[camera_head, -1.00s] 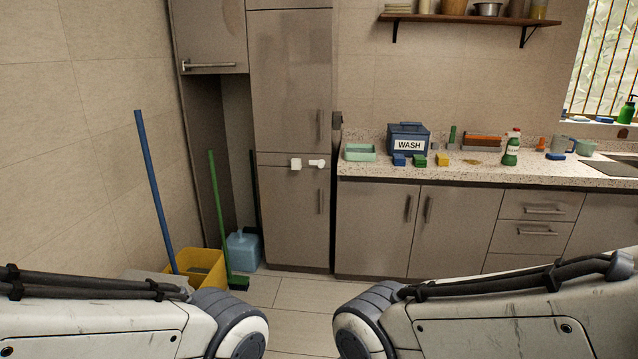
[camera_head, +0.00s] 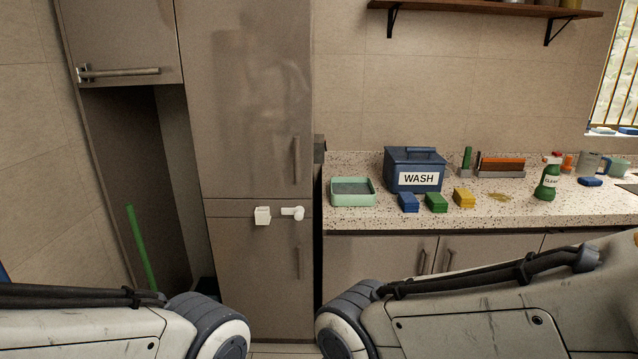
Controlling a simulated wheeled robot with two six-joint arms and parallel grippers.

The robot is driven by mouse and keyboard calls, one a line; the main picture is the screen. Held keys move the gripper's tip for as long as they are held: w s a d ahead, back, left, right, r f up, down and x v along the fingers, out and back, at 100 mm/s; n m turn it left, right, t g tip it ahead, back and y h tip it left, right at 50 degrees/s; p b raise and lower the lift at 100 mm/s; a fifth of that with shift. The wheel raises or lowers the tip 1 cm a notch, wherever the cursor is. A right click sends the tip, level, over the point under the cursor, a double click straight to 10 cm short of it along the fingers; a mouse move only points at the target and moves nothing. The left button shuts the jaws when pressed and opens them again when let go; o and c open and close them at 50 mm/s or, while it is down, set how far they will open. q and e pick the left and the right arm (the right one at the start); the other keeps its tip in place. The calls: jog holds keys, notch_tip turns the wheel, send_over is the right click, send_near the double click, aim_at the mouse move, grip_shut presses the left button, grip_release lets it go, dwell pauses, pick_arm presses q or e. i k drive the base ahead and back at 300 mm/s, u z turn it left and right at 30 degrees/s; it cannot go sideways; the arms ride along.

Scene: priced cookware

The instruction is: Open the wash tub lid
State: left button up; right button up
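The wash tub (camera_head: 400,174) is a dark blue box with a white WASH label, standing on the speckled counter right of the tall cabinet. Its blue lid (camera_head: 413,154), with a handle on top, sits shut on it. My two arms reach in along the bottom of the view, but neither gripper shows. Both arms are well short of the counter.
On the counter (camera_head: 360,219), a green tray (camera_head: 352,199) stands left of the tub. Blue (camera_head: 408,202), green (camera_head: 436,203) and yellow (camera_head: 464,198) sponges lie in front. A spray bottle (camera_head: 547,180) stands right. White latches (camera_head: 292,213) stick out from the tall cabinet (camera_head: 250,110).

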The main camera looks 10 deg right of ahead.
aim_at(404, 154)
jog(key=z, duration=0.35)
jog(key=i, duration=1.85)
jog(key=z, duration=0.65)
jog(key=i, duration=0.9)
jog(key=u, duration=0.05)
